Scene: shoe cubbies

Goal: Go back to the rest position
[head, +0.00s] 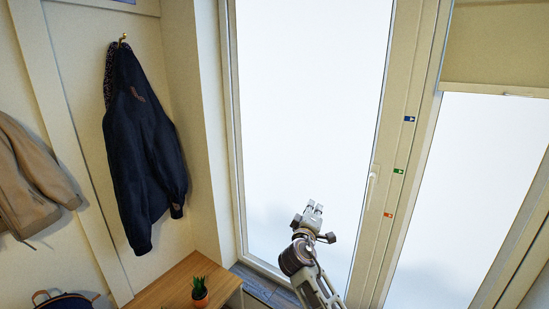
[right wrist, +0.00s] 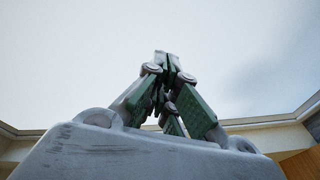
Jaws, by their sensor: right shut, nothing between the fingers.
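My right gripper (head: 314,208) is raised in front of the bright glass door (head: 310,110) in the head view, with its arm coming up from the bottom edge. In the right wrist view its fingers (right wrist: 166,62) are together at the tips, shut with nothing between them. Behind them is a pale, plain surface. My left gripper is in neither view.
A wooden bench (head: 165,285) with a potted plant (head: 199,291) stands at the bottom left. A dark jacket (head: 140,150) and a tan jacket (head: 30,180) hang on the left wall. A door handle (head: 372,188) is right of my gripper. Space around the gripper looks clear.

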